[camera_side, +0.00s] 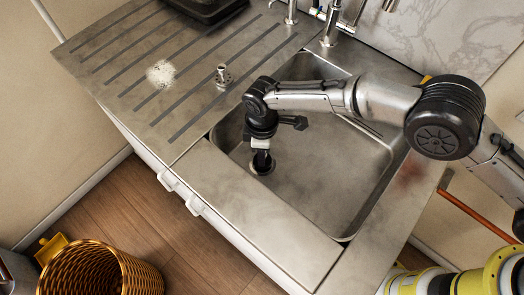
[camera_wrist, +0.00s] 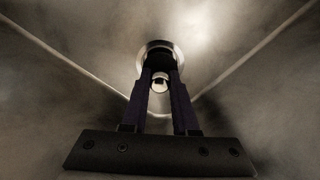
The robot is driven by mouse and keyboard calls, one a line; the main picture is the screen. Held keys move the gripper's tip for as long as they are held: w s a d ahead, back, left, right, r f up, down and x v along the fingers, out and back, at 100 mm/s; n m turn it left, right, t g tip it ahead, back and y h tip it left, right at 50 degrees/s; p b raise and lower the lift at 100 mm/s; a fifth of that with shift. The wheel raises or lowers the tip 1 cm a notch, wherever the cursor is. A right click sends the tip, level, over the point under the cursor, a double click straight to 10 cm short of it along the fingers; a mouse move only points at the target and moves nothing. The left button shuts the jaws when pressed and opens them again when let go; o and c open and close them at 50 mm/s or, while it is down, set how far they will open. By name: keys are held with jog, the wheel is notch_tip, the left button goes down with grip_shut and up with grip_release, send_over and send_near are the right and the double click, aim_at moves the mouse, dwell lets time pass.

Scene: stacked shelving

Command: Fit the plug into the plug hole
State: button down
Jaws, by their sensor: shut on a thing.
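My gripper (camera_side: 262,158) reaches down into the sink, over the plug hole at the sink's left front. In the wrist view my gripper (camera_wrist: 160,70) is shut on the plug (camera_wrist: 160,84), a small round metal piece seen between the dark fingers. The plug hole (camera_wrist: 142,54) shows as a pale metal ring around the fingertips; in the side view the hole's rim (camera_side: 255,170) is partly covered by the fingers. The fingers hide most of the plug, and I cannot tell how far it sits in the hole.
The steel sink basin (camera_side: 330,175) has walls close around my gripper. A small metal fitting (camera_side: 222,77) stands on the grooved drainboard (camera_side: 115,62), near a patch of white grains (camera_side: 161,73). Taps (camera_side: 331,22) stand behind the sink. A wicker basket (camera_side: 95,270) is on the floor.

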jog(key=shift+f, duration=1.15)
jog(key=c, duration=0.6)
grip_release()
jog(key=shift+r, duration=0.1)
notch_tip(320, 180, up, 14)
jog(key=shift+f, duration=0.2)
dwell(0.4)
